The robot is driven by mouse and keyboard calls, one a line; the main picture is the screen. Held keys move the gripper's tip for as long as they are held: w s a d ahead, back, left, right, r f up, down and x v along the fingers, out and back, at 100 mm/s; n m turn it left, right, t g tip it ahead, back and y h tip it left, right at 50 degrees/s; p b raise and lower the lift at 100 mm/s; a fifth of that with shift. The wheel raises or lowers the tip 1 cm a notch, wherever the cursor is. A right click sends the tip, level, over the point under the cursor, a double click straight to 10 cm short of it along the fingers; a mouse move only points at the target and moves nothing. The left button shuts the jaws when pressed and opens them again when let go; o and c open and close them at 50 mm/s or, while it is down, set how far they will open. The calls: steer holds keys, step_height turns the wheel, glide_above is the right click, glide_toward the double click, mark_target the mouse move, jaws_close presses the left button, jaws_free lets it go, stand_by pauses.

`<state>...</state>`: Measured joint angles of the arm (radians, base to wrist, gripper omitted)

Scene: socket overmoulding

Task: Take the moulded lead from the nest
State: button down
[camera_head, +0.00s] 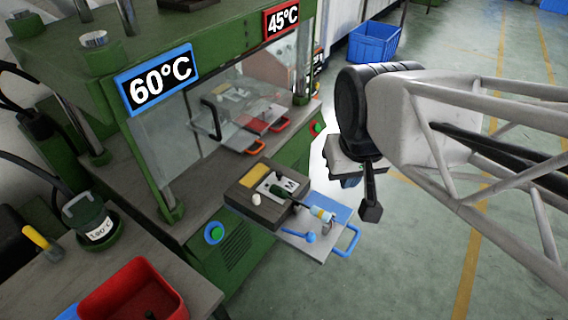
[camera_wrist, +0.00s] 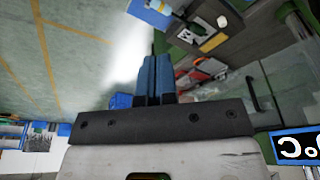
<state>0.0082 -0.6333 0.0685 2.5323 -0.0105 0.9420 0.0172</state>
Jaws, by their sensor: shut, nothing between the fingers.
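The nest (camera_head: 240,192) is a dark block with a light metal plate marked "M", on a pulled-out tray (camera_head: 300,248) with a blue handle. The moulded lead (camera_head: 285,194) lies in it. Its dark green body is on the plate, and its cable runs right to a blue, white and yellow end on the tray. My gripper (camera_head: 370,212) is up and to the right of the tray, apart from it. In the wrist view its blue fingers (camera_wrist: 156,78) are together with nothing between them. The nest's dark block (camera_wrist: 232,18) and the lead's green body (camera_wrist: 197,28) show at the top there.
The green press stands behind the nest, with a blue 60°C sign (camera_head: 158,78) and a red 45°C sign (camera_head: 282,17). A red bin (camera_head: 130,293) is at lower left. Floor right of the tray is clear.

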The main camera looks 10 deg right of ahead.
steer(key=c, duration=0.8)
jaws_free()
steer(key=n+g, duration=0.3)
steer(key=n, duration=0.6)
glide_above(318, 210)
step_height(318, 210, down, 18)
steer(key=shift+r, duration=0.1)
steer(key=shift+f, duration=0.25)
steer(key=shift+f, duration=1.3)
